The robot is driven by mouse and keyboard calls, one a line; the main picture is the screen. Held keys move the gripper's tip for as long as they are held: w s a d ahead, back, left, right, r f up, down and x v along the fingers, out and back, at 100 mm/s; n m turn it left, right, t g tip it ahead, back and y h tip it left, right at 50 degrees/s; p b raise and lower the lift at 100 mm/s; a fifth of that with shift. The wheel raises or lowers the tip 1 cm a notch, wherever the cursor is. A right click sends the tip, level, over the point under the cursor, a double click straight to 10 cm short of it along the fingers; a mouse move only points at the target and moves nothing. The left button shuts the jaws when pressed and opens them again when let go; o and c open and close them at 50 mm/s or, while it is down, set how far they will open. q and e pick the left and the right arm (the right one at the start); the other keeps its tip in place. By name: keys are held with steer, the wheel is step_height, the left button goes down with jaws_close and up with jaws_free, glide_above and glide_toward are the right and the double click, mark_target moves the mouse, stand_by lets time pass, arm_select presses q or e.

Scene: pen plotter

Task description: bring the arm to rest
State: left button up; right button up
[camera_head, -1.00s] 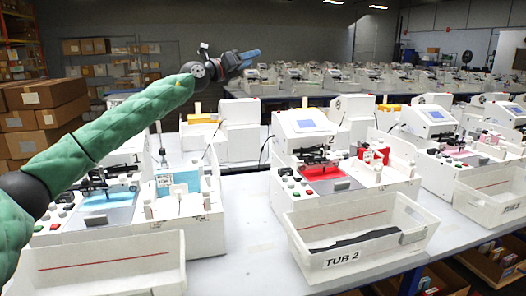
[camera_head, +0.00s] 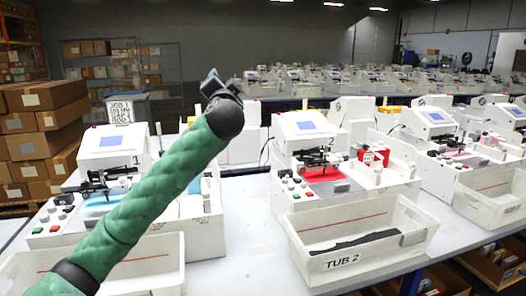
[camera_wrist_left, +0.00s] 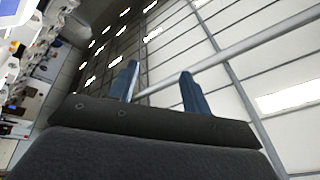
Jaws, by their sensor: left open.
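My left arm, in a green sleeve (camera_head: 140,215), rises from the lower left of the head view. Its wrist end stands in front of the left plotter station. My left gripper (camera_head: 211,80) is at the top of it, mostly hidden behind the dark wrist joint. In the left wrist view the two blue fingers of the left gripper (camera_wrist_left: 160,80) stand apart with nothing between them. Behind them are the ceiling and its lights, so the gripper points upward. My right gripper is in neither view.
A white plotter (camera_head: 308,130) with a red work area stands mid-table. TUB 2 (camera_head: 345,262) sits in front of it, holding dark flat pieces. Another white tub (camera_head: 165,262) is below my arm. Cardboard boxes (camera_head: 40,125) are stacked at left. Bare table (camera_head: 250,225) shows between the stations.

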arm_select(q)
steer(key=s+a+f+n+g+h, duration=0.15)
steer(key=s+f+g, duration=0.4)
steer(key=f, duration=0.85)
steer(key=s+f+n+g+h, duration=0.1)
steer(key=s+f+g+h, duration=0.1)
steer(key=s+f, duration=0.95)
steer(key=s+a+f+n+g+h, duration=0.1)
steer(key=s+f+g, duration=0.3)
steer(key=f, duration=1.4)
steer(key=s+a+f+n+g, duration=0.2)
steer(key=s+f+g, duration=0.6)
steer(key=s+f, duration=2.3)
steer(key=s, duration=0.3)
steer(key=shift+s, duration=0.3)
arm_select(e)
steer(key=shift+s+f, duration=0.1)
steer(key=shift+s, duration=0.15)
arm_select(q)
steer(key=shift+a+f+n+h, duration=0.1)
steer(key=shift+n+h, duration=0.15)
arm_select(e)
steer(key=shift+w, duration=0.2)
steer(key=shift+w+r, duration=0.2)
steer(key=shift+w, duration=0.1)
